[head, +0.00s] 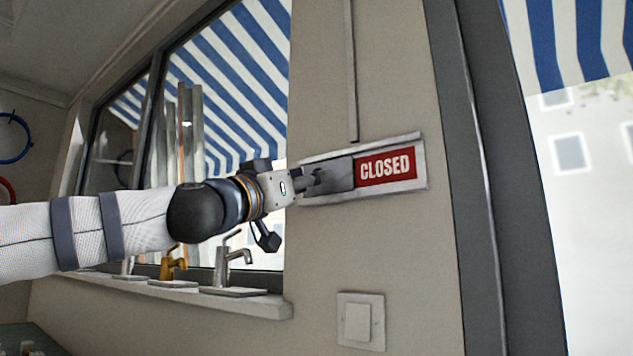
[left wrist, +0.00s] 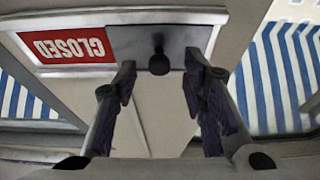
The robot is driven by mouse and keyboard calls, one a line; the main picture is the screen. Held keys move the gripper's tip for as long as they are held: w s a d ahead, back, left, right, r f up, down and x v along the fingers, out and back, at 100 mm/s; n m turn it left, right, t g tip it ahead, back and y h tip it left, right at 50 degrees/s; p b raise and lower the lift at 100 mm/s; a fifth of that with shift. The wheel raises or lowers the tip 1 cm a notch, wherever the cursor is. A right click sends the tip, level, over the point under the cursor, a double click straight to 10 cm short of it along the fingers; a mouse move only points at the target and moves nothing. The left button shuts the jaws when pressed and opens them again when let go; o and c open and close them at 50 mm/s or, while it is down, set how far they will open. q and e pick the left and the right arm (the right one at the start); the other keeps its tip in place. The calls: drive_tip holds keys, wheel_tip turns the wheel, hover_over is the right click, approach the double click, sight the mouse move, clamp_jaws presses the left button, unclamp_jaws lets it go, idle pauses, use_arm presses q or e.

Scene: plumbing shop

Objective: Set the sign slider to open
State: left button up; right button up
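The sign (head: 422,182) is a pale frame on the wall with a red CLOSED panel (head: 385,167) showing in its right half. A grey slider plate (head: 340,174) covers the left half. In the left wrist view the sign appears upside down, and a dark round knob (left wrist: 158,63) stands out from the slider plate (left wrist: 190,36). My left gripper (head: 313,180) is at the slider plate. Its two fingers are apart, one on each side of the knob, with gaps visible between them and it. My right gripper is not in view.
A light switch (head: 358,321) is on the wall below the sign. To the left is a window with a sill (head: 190,297) holding several taps, including a chrome one (head: 232,262) below my gripper. A dark door frame (head: 470,180) stands to the right of the sign.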

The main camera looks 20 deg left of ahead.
use_arm(q)
drive_tip(key=x, duration=0.2)
drive_tip(key=shift+w+d+r, duration=0.1)
drive_tip(key=shift+w+r, duration=0.1)
drive_tip(key=shift+r, duration=0.15)
drive_tip(key=shift+c, duration=0.5)
clamp_jaws()
